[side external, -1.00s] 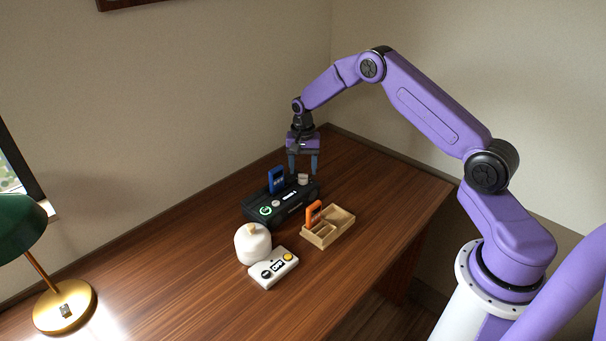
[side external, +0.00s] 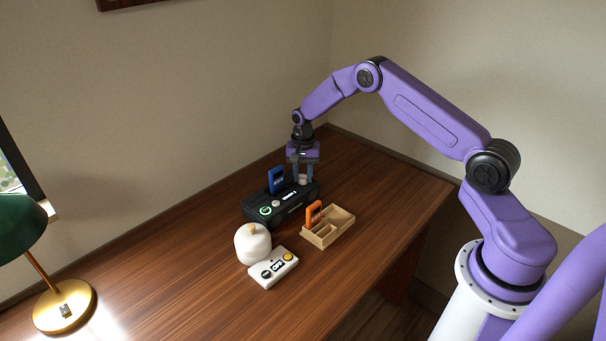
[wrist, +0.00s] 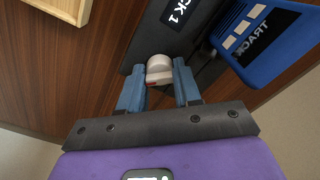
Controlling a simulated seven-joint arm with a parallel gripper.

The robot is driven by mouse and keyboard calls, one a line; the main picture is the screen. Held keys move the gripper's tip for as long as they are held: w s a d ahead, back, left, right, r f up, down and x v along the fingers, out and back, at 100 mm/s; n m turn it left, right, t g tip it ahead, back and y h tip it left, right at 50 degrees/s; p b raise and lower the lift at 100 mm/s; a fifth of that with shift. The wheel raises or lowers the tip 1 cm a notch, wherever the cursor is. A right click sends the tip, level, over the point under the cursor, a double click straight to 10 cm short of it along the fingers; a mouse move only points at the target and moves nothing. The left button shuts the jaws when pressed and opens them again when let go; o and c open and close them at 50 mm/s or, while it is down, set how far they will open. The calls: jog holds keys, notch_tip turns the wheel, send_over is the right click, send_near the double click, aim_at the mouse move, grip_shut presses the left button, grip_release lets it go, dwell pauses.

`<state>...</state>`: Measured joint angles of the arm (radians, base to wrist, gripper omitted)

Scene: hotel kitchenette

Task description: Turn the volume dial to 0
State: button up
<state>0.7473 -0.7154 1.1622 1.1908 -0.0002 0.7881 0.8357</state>
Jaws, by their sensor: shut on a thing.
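The black player box (side external: 292,207) stands on the desk. The pale volume dial (wrist: 159,68) is on its top at the right end. In the wrist view the dial is a light grey knob with a small red mark near its lower edge. My gripper (wrist: 159,82) points down over the box, with one blue finger on each side of the dial, shut on it. In the side view my gripper (side external: 304,178) hides part of the dial. A display on the box reads "...CK 1" in the wrist view, partly cut off. I cannot read the dial's setting.
A blue cartridge (side external: 276,180) stands upright in the box, close to my gripper. In front are a wooden tray (side external: 340,218) with an orange cartridge (side external: 314,213), a white control box (side external: 273,268) and a white rounded jar (side external: 252,244). A lamp (side external: 64,306) stands left.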

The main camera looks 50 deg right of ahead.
jog(key=shift+n, duration=0.3)
jog(key=n, duration=0.9)
jog(key=shift+n, duration=0.4)
jog(key=n, duration=0.3)
jog(key=shift+n, duration=0.3)
jog(key=n, duration=1.3)
jog(key=shift+n, duration=0.4)
jog(key=o, duration=1.1)
jog(key=shift+c, duration=0.2)
